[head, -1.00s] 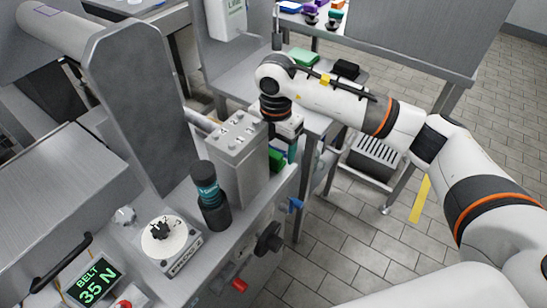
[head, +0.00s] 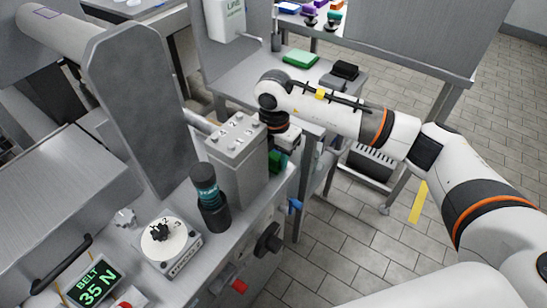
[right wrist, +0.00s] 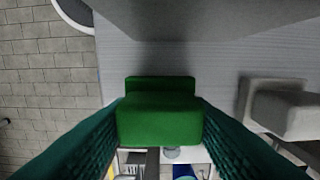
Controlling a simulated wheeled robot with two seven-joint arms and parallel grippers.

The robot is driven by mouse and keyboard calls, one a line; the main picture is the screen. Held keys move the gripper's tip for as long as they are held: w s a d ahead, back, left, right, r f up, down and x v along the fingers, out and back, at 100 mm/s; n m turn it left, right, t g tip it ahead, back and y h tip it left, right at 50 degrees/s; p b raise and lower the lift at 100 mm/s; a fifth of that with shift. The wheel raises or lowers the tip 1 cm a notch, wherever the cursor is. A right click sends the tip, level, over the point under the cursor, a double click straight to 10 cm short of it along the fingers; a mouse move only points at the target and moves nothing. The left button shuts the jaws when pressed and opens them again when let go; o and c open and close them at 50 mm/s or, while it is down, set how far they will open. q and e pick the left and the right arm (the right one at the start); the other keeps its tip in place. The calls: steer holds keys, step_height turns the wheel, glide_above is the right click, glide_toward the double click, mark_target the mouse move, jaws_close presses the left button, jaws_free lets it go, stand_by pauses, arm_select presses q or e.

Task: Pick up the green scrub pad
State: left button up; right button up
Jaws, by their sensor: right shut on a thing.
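The green scrub pad (right wrist: 158,118) is a dark green block with a stepped shape in the right wrist view. It lies between the two teal fingers of my right gripper (right wrist: 160,125), which are shut on it from both sides. In the head view a green part of the pad (head: 275,160) shows just right of the grey tower. My right gripper (head: 284,160) points down there, its fingertips mostly hidden. I cannot tell whether the pad touches the counter. My left gripper is not in view.
The grey numbered tower (head: 238,165) stands close to the left of my gripper. A dark bottle (head: 210,195) and a dial (head: 163,240) are nearer. A flat green item (head: 300,58) and a black block (head: 345,70) lie on the back table. A grey block (right wrist: 285,112) shows beside the pad.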

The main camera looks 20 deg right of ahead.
mark_target(274, 153)
steer(key=shift+r, duration=0.1)
step_height(274, 153, up, 18)
stand_by(0.5)
